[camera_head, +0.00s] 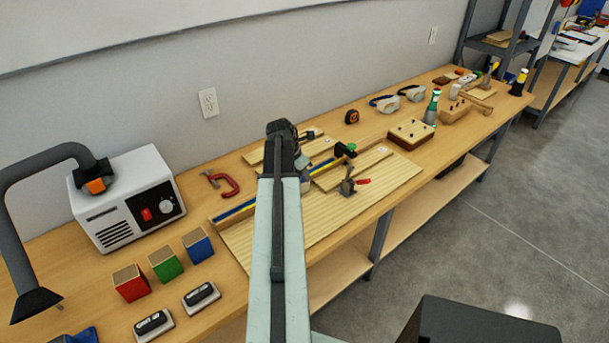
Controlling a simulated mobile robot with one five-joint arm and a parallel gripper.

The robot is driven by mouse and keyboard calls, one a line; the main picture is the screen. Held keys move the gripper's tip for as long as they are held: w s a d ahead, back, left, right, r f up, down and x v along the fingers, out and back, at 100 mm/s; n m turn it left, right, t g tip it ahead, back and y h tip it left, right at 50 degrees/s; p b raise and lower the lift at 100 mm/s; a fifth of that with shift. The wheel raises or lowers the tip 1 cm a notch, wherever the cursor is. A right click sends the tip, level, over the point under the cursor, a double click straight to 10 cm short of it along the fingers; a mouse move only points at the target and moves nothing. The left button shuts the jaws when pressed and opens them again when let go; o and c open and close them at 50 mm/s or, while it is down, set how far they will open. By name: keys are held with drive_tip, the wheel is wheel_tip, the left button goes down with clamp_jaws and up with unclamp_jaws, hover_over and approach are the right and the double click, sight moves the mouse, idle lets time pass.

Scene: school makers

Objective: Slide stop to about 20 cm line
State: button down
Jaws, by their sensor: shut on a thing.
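A pale wooden board (383,188) lies on the bench. A rail with a blue and yellow scale (235,211) runs along it, passing behind my arm. My gripper (305,180) is low over the rail, partly hidden by my own arm. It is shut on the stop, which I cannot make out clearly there. The scale's numbers are too small to read. A black piece with a green knob (345,150) sits near the rail's right end. A wooden strip (355,169) lies on the board, with a red-handled toggle clamp (350,185) at its front.
A red C-clamp (222,184) and a white box with a hose (128,200) are to the left. Red, green and blue blocks (167,263) stand at front left. A drilled wooden block (410,132) and a green bottle (432,106) are to the right.

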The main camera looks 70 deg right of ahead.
drive_tip(key=shift+w+a, duration=0.15)
drive_tip(key=shift+a, duration=0.1)
drive_tip(key=c, duration=1.8)
unclamp_jaws()
drive_tip(key=shift+o, duration=0.2)
drive_tip(key=p+v, duration=0.7)
drive_tip(key=shift+a+r, duration=0.15)
drive_tip(key=shift+r, duration=0.25)
